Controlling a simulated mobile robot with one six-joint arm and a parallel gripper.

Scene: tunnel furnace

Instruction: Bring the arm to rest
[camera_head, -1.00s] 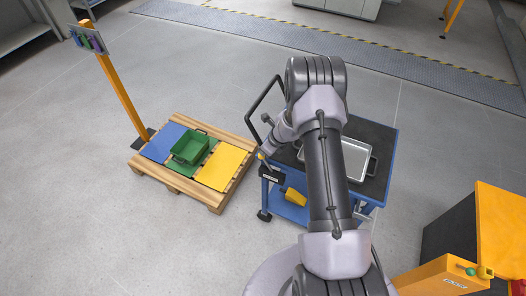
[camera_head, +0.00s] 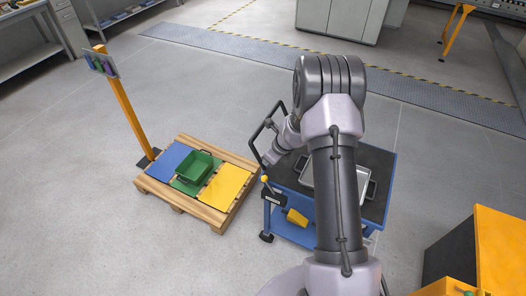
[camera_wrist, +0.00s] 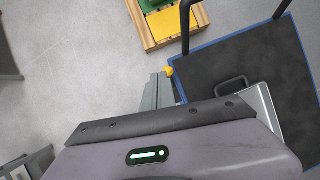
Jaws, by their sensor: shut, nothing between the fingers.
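My arm stands in the middle of the head view, bent over at a high elbow, its wrist hanging down on the left of the elbow. In the wrist view my gripper (camera_wrist: 160,82) shows as grey fingers lying together, empty, above the floor beside the cart's corner. A blue cart (camera_head: 286,228) with a dark top is beneath and behind the arm. A metal tray (camera_head: 308,174) lies on the cart, partly hidden by my arm; it also shows in the wrist view (camera_wrist: 268,108).
A wooden pallet (camera_head: 213,217) with blue, green and yellow panels stands left of the cart, a green bin (camera_head: 194,167) on it. An orange post (camera_head: 128,107) rises behind it. A black cart handle (camera_head: 256,133) stands close to my wrist. An orange-topped cabinet (camera_head: 500,245) is at right.

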